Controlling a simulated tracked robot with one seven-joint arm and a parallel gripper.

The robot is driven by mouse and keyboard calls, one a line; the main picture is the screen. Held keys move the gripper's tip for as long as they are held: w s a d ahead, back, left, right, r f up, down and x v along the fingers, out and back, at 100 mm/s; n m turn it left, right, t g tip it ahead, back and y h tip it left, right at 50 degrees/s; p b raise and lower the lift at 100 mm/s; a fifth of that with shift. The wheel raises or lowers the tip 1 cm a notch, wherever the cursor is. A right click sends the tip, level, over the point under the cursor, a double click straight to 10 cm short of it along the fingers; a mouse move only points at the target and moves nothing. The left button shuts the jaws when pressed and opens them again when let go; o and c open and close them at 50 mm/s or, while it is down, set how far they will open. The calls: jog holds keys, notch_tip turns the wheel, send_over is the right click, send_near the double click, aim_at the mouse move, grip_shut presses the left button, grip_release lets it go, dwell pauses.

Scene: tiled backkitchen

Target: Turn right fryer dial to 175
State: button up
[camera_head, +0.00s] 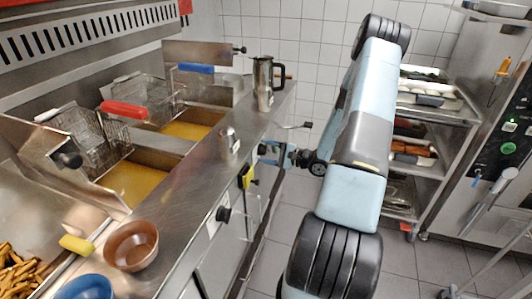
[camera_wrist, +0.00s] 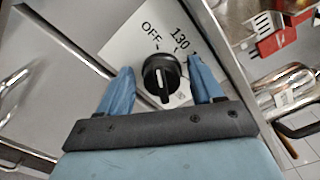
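A black fryer dial (camera_wrist: 161,77) sits on a white label marked OFF and 130, with a further number partly hidden, in the wrist view. A white line shows on its lower part; I cannot tell which mark the dial is set to. My gripper (camera_wrist: 160,78) is open, its blue fingers on either side of the dial with visible gaps; I see no contact. In the head view my gripper (camera_head: 276,152) is at the fryer's front panel, towards its far end. Another black dial (camera_head: 223,214) shows nearer on the same panel.
The fryer counter holds baskets with a red handle (camera_head: 124,110) and a blue handle (camera_head: 196,68) over oil, a steel jug (camera_head: 264,84) and a brown bowl (camera_head: 131,246). A yellow item (camera_head: 248,177) hangs on the front. A shelf rack (camera_head: 436,113) stands right.

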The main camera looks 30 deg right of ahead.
jog(key=c, duration=0.7)
jog(key=shift+a, duration=0.25)
jog(key=shift+c, duration=0.6)
jog(key=shift+d, duration=0.15)
